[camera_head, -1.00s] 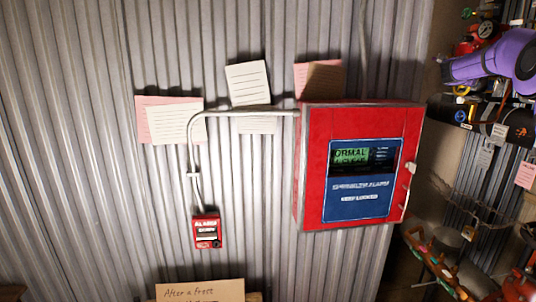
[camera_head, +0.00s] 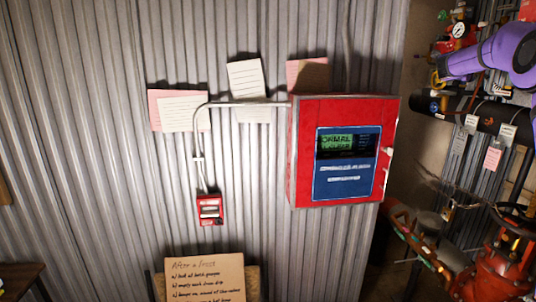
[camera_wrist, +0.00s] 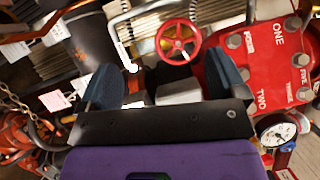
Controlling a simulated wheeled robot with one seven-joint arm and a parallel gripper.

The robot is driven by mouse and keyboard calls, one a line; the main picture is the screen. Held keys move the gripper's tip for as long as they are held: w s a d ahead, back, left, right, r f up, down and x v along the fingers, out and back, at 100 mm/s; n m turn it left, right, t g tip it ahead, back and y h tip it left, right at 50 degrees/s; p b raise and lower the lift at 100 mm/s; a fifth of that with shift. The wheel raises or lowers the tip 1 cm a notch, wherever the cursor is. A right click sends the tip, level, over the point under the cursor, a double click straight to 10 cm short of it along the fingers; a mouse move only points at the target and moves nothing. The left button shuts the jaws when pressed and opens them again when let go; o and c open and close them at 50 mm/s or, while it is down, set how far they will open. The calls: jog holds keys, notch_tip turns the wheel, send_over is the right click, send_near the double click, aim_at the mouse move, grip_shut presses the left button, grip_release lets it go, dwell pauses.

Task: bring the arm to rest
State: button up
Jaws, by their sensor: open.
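My gripper (camera_wrist: 164,82) shows in the wrist view with its two dark blue-grey fingers spread apart. Nothing is seen held between them. Beyond the fingers are a red handwheel (camera_wrist: 178,41) and a red plate (camera_wrist: 262,68) with bolts and number words. I cannot tell how far away they are. My purple arm shows at the upper right of the head view, in front of pipes and a gauge. Its gripper end is not clear there.
A red alarm panel (camera_head: 299,150) with a lit green display hangs on the corrugated wall. A small red alarm box (camera_head: 210,209) and a handwritten board (camera_head: 205,278) are lower left. Red pipework (camera_head: 495,272), a dark pipe, hanging tags and a gauge (camera_wrist: 279,131) crowd my arm's side.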

jog(key=s+a+r+n+t+y, duration=0.1)
jog(key=a+r+n+t+y, duration=0.25)
jog(key=a+n, duration=0.45)
jog(key=s+a+r+n+t+y, duration=0.2)
jog(key=a+r+n+t+y, duration=0.15)
jog(key=a, duration=0.85)
jog(key=s+a+f+n+y, duration=0.2)
jog(key=s+a+n+y, duration=0.65)
jog(key=a, duration=0.45)
jog(key=s+a+f+n+g+y, duration=0.1)
jog(key=s+a+f+n+g, duration=0.3)
jog(key=s, duration=0.6)
jog(key=s+a+f+n+g+y, duration=0.1)
jog(key=s+a+f+n, duration=0.2)
jog(key=s+a+f, duration=0.5)
jog(key=s+f+n+g, duration=0.1)
jog(key=s+f, duration=0.3)
jog(key=s, duration=0.4)
jog(key=s+d+f+n+g, duration=0.1)
jog(key=s+f+n+g, duration=0.1)
jog(key=s, duration=0.6)
jog(key=s+f+n+g+h, duration=0.1)
jog(key=s+f+n+g, duration=0.1)
jog(key=s+f, duration=0.4)
jog(key=shift+s+d+f+g, duration=0.2)
jog(key=shift+s+g, duration=0.3)
jog(key=shift+s, duration=0.45)
